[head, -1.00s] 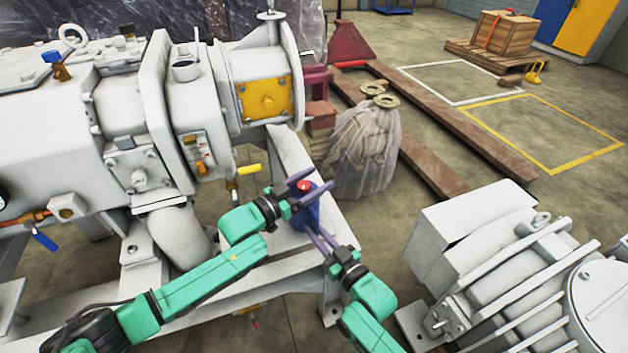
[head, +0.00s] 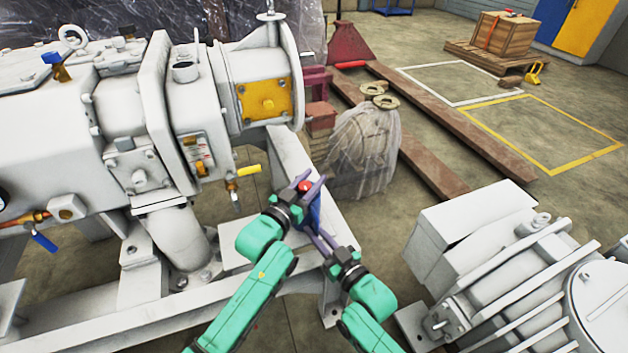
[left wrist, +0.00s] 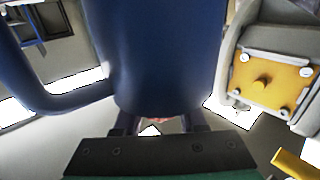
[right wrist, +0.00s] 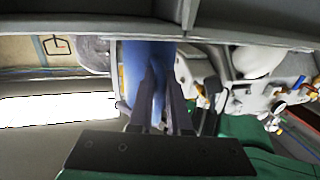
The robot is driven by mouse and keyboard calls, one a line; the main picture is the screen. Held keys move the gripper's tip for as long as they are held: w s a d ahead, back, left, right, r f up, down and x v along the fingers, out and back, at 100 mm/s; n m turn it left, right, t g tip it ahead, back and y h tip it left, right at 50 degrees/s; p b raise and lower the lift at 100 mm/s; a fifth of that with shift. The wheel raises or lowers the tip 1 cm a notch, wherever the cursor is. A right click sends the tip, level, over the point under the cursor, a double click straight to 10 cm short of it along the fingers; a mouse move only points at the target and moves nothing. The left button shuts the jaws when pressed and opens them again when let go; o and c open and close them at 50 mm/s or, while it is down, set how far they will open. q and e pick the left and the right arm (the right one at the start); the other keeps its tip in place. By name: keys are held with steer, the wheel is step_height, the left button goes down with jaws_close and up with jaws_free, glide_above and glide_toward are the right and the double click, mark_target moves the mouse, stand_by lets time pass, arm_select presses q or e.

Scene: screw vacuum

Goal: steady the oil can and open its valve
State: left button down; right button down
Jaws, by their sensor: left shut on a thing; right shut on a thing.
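The blue oil can (head: 314,212) stands on the light grey frame beside the pump, mostly hidden by my grippers. Its red cap or valve (head: 305,186) shows at the top. My left gripper (head: 309,189) is shut on this red part. In the left wrist view the blue body (left wrist: 160,50) fills the middle, with a looped handle (left wrist: 40,85) at left and a bit of red between the fingers. My right gripper (head: 323,240) is shut on the can lower down.
The large pump (head: 130,110) with a yellow-handled valve (head: 248,170) stands left of the can. A wrapped bundle (head: 362,150) is behind it. A grey machine (head: 510,260) stands at right. Open floor lies between them.

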arm_select(q)
steer(key=shift+w+a+n+t+y, duration=0.1)
steer(key=shift+a+n+t+y, duration=0.2)
steer(key=shift+n+t+y, duration=0.4)
steer(key=shift+c, duration=2.3)
jaws_free()
steer(key=v, duration=1.2)
steer(key=shift+r, duration=0.25)
